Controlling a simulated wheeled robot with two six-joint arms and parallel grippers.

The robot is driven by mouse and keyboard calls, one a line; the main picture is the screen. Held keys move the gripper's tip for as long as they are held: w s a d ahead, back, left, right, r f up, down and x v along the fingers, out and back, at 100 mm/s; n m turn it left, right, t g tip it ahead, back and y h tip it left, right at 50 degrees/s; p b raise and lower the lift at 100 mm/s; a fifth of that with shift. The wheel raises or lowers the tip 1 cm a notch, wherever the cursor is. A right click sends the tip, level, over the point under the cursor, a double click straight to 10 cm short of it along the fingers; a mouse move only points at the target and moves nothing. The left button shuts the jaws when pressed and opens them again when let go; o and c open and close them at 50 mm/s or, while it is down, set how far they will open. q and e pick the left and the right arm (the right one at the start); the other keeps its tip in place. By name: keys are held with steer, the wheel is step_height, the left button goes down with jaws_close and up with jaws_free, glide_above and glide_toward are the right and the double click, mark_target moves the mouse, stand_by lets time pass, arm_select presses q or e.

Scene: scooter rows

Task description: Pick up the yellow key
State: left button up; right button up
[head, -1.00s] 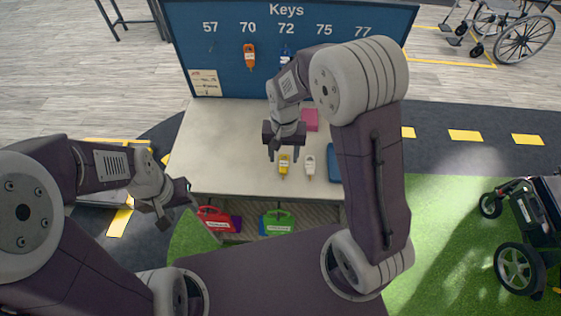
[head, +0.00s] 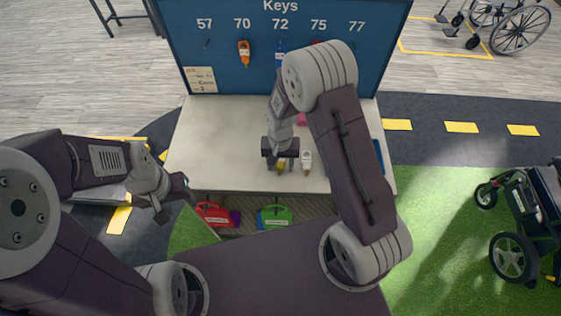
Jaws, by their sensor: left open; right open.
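The yellow key (head: 281,167) lies on the pale table, mostly hidden under my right gripper. My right gripper (head: 281,166) is open and points down, with its fingers around or just above the yellow key; I cannot tell whether they touch it. A white key (head: 306,161) lies just to the right of the yellow one, close to the gripper. My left gripper (head: 178,202) is open and empty, off the table's left front side.
The key board (head: 225,75) stands behind the table (head: 215,130), with an orange key (head: 243,52) and a blue key (head: 280,57) hanging on it. A pink item (head: 302,119) and a blue item (head: 379,155) lie on the table. Red (head: 213,214) and green (head: 275,216) cases sit below the front edge.

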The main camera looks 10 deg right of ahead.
mark_target(280, 166)
jaws_close()
steer(key=shift+r, duration=0.55)
step_height(280, 166, up, 3)
steer(key=shift+a+f+b, duration=0.1)
steer(key=shift+b, duration=0.25)
steer(key=s+d+r+b, duration=0.1)
steer(key=s+d+r, duration=0.4)
steer(key=s, duration=0.5)
step_height(280, 166, up, 2)
steer(key=shift+s+d+r, duration=0.1)
steer(key=shift+s+d, duration=0.1)
steer(key=shift+s, duration=0.1)
